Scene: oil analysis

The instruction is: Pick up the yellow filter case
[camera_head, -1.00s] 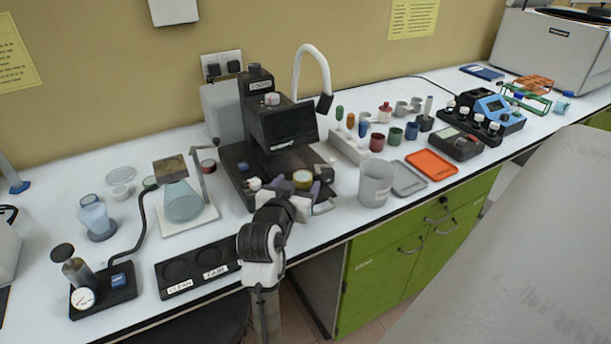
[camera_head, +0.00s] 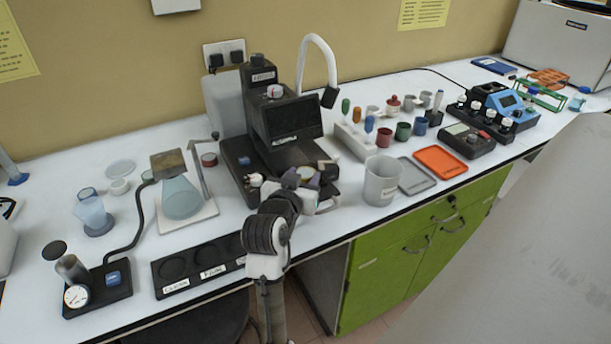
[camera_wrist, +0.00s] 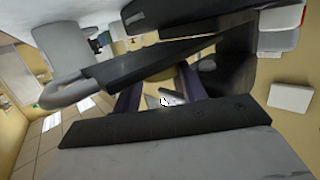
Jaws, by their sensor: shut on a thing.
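The yellow filter case (camera_head: 306,173) is a small round case at the front of the black instrument. My gripper (camera_head: 308,178) is shut on it, with a finger on either side. My wrist and gripper cover part of the case in the head view. In the wrist view the two purplish fingers of my gripper (camera_wrist: 160,98) show at the middle, with a little yellow between them; the black instrument's parts hide much of the grip there. I cannot tell whether the case is clear of the surface under it.
The black instrument (camera_head: 286,122) stands right behind my gripper. A clear beaker (camera_head: 381,182) is to the right, and a black tray with round wells (camera_head: 195,265) is at the front left. A flask on a white stand (camera_head: 181,197) is further left.

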